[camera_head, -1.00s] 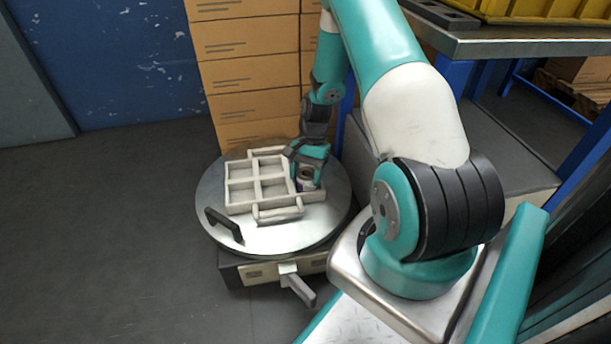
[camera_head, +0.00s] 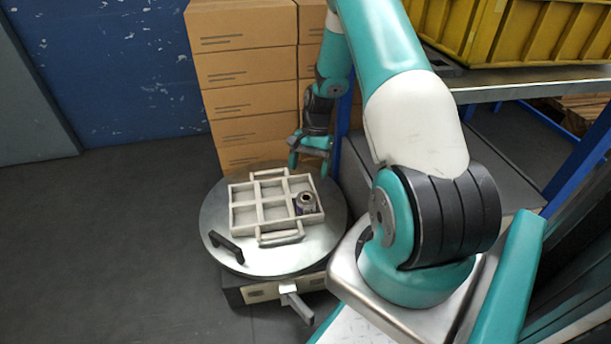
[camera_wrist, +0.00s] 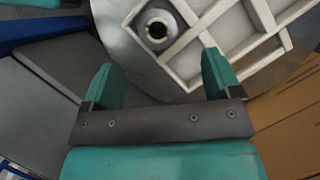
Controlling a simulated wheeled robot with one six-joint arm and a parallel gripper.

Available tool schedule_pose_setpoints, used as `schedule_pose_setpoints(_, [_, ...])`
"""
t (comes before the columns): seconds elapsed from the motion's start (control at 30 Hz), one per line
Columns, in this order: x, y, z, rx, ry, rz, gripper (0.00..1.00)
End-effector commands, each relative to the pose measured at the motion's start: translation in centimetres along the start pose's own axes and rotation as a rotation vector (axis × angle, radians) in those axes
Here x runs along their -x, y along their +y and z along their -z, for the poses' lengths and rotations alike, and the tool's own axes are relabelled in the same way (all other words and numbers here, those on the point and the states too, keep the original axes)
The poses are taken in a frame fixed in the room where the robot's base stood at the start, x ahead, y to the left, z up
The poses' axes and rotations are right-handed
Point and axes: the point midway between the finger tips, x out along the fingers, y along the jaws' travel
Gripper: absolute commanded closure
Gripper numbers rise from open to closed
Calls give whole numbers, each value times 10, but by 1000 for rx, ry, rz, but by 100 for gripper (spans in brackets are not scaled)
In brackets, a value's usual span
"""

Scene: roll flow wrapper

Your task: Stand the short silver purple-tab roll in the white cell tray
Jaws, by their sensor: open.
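The short silver roll (camera_head: 305,202) stands upright in a right-hand cell of the white cell tray (camera_head: 243,215), with some purple low on its side. In the wrist view the roll (camera_wrist: 157,29) is seen from above, its dark round core facing up, inside a cell of the tray (camera_wrist: 193,49). My gripper (camera_head: 311,165) is above and behind the tray's right end, clear of the roll. In the wrist view my gripper (camera_wrist: 161,78) has its two fingers wide apart with nothing between them. The other cells that show look empty.
The tray lies on a round metal turntable (camera_head: 222,214) with a black handle (camera_head: 225,247) at its front left. Stacked cardboard boxes (camera_head: 250,85) stand close behind. A metal bench (camera_head: 520,82) with a yellow crate (camera_head: 540,38) is at the right. Floor at the left is clear.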

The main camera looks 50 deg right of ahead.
Motion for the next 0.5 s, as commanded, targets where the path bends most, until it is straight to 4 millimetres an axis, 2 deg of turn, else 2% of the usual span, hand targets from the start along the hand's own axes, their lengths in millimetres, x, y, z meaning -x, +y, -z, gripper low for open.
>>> schedule_pose_setpoints(0.03, [12, 0, -2, -1, 1, 1, 16])
schedule_pose_setpoints(0.1, [18, 0, -1, -1, 0, 0, 16])
schedule_pose_setpoints(0.33, [26, -2, -2, 10, 1, 0, 16])
schedule_pose_setpoints(0.43, [38, -15, -19, 78, 14, 0, 16])
schedule_pose_setpoints(0.5, [53, -31, -45, 175, 31, 0, 16])
